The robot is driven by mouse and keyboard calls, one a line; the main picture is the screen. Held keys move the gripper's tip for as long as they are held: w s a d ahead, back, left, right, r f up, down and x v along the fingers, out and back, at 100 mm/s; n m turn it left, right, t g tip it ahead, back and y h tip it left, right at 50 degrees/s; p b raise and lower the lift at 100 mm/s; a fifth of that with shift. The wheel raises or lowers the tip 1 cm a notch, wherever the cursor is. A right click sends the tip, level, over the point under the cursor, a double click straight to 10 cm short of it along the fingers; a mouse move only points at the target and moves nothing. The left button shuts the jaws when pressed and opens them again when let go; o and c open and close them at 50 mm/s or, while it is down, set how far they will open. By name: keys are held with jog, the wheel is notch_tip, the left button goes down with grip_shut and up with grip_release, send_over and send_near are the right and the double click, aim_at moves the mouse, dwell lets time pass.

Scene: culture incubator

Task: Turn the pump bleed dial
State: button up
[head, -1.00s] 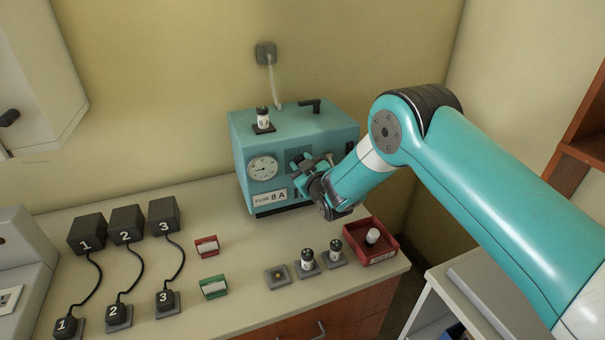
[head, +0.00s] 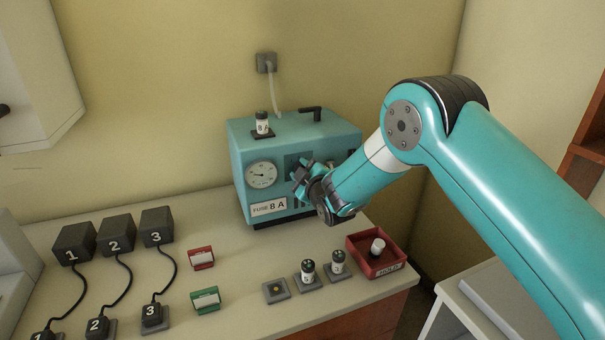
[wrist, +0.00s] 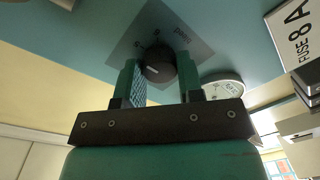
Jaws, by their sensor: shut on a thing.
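The pump is a teal box (head: 242,147) on the bench, with a round gauge (head: 261,175) and a "FUSE 8 A" label (head: 268,208) on its front. The bleed dial (wrist: 158,64) is a dark round knob with a white pointer line, on a grey marked plate (wrist: 196,46). In the wrist view the line points to the lower left. My gripper (head: 301,177) is at the pump's front, right of the gauge, and hides the dial in the head view. In the wrist view its two teal fingers (wrist: 157,73) are shut on the dial, one each side.
A small vial (head: 262,124) and a black handle (head: 311,113) are on the pump's top. In front stand two vials (head: 308,271) on pads and a red tray (head: 362,262) holding a white-capped piece. Several numbered black boxes (head: 117,235) with cables are at left.

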jog(key=o, duration=0.9)
jog(key=b+v, duration=0.9)
jog(key=v, duration=0.8)
jog(key=shift+s+r+b, duration=0.1)
jog(key=shift+s+b, duration=0.1)
jog(key=shift+b, duration=0.15)
